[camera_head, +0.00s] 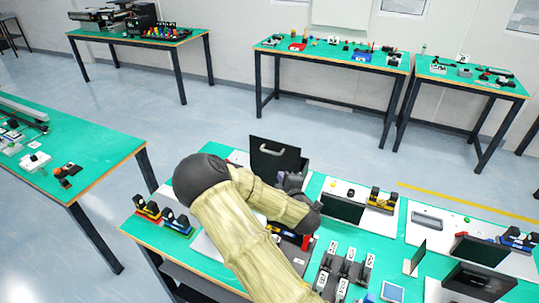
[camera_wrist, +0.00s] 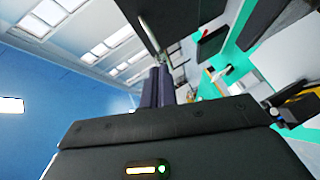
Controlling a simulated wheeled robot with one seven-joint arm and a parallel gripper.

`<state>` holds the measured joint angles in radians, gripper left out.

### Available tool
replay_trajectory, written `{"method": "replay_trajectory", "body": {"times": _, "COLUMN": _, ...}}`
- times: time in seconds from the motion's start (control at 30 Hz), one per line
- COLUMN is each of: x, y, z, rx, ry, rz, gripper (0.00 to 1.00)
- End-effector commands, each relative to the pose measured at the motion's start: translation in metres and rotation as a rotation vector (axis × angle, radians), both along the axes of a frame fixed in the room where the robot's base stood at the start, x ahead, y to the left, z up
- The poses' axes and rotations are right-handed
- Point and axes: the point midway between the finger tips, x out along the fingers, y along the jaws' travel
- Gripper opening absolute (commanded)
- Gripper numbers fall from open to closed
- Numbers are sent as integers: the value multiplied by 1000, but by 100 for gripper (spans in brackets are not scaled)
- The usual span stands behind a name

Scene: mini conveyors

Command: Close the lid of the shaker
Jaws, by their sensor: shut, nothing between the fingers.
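The shaker's lid appears to be the dark upright panel with a pale handle (camera_head: 275,153) in the head view, just beyond the end of my arm. It stands raised, so the lid is open. The shaker's body below it is mostly hidden by my arm. My gripper (camera_head: 291,182) shows as a small grey shape close in front of the panel; I cannot tell whether they touch. In the wrist view my gripper's two fingers (camera_wrist: 159,86) are together with nothing held. A dark panel (camera_wrist: 185,14) lies beyond them at the top, possibly the lid.
The green bench (camera_head: 340,262) holds small black devices (camera_head: 348,262), another dark upright panel (camera_head: 343,208) and a yellow-and-black unit (camera_head: 382,199) to the right. Yellow and blue units (camera_head: 176,221) stand at left. Other green tables (camera_head: 62,150) stand apart, with clear floor between.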

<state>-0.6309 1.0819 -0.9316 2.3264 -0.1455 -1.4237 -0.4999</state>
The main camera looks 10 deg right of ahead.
Motion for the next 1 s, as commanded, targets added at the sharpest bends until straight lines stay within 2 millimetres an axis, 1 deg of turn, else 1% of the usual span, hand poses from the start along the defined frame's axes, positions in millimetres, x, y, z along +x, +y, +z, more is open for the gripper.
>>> {"method": "replay_trajectory", "body": {"times": 0.03, "x": 2, "y": 8, "z": 4, "rx": -42, "ry": -20, "rz": 49, "gripper": 0}}
{"method": "replay_trajectory", "body": {"times": 0.1, "x": 3, "y": 15, "z": 8, "rx": -77, "ry": -44, "rz": 96, "gripper": 0}}
{"method": "replay_trajectory", "body": {"times": 0.2, "x": 4, "y": 21, "z": 10, "rx": -99, "ry": -63, "rz": 128, "gripper": 0}}
{"method": "replay_trajectory", "body": {"times": 0.5, "x": 4, "y": 21, "z": 10, "rx": -98, "ry": -65, "rz": 129, "gripper": 0}}
{"method": "replay_trajectory", "body": {"times": 0.63, "x": 8, "y": 22, "z": 10, "rx": -98, "ry": -65, "rz": 129, "gripper": 0}}
{"method": "replay_trajectory", "body": {"times": 0.77, "x": 20, "y": 24, "z": 9, "rx": -98, "ry": -66, "rz": 130, "gripper": 0}}
{"method": "replay_trajectory", "body": {"times": 1.0, "x": 54, "y": 32, "z": 4, "rx": -97, "ry": -65, "rz": 134, "gripper": 0}}
